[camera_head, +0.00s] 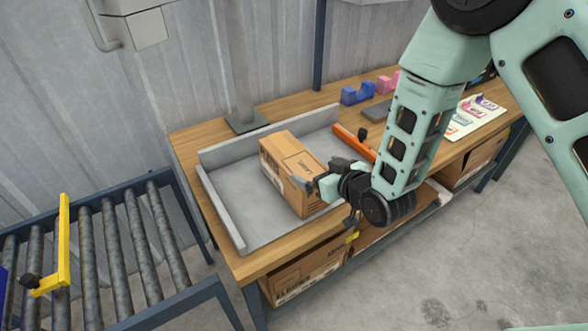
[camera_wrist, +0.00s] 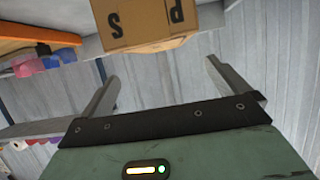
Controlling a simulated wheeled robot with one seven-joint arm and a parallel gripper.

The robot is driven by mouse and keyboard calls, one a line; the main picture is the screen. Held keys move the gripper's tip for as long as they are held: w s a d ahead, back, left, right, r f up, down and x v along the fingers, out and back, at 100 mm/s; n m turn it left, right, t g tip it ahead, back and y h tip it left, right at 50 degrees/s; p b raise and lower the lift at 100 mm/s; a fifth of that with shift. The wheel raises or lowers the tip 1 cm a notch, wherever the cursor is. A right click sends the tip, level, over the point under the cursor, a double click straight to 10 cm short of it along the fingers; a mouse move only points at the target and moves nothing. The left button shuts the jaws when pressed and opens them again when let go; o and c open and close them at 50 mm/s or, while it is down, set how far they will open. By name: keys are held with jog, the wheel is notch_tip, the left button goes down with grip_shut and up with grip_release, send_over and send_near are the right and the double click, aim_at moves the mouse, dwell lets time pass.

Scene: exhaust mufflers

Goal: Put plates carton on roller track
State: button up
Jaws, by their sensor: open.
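A brown cardboard carton (camera_head: 291,172) sits in a grey walled tray (camera_head: 226,207) on the wooden bench. Its printed lower part also shows at the top of the wrist view (camera_wrist: 150,24). My gripper (camera_head: 312,184) is at the carton's right side in the head view, with its fingers apart. In the wrist view the two open fingers (camera_wrist: 161,80) have nothing between them, and the carton appears beyond their tips. The head view does not show clearly whether a finger touches the carton. The roller track (camera_head: 121,245) stands at the lower left, with bare grey rollers.
A yellow bar (camera_head: 63,245) crosses the roller track near its left end. A grey post (camera_head: 241,70) rises behind the tray. More cartons (camera_head: 306,277) are under the bench (camera_head: 187,150). Blue and pink holders stand at the back.

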jog(key=p, duration=0.2)
send_near(295, 157)
jog(key=x, duration=0.3)
jog(key=shift+w+a+f, duration=0.2)
jog(key=shift+a+f, duration=0.05)
jog(key=shift+w+a+f, duration=0.1)
jog(key=shift+w+a, duration=0.2)
jog(key=shift+w, duration=0.2)
jog(key=shift+p+x, duration=1.1)
jog(key=shift+x, duration=0.95)
jog(key=c, duration=1.8)
jog(key=shift+o, duration=0.2)
jog(key=shift+w, duration=0.1)
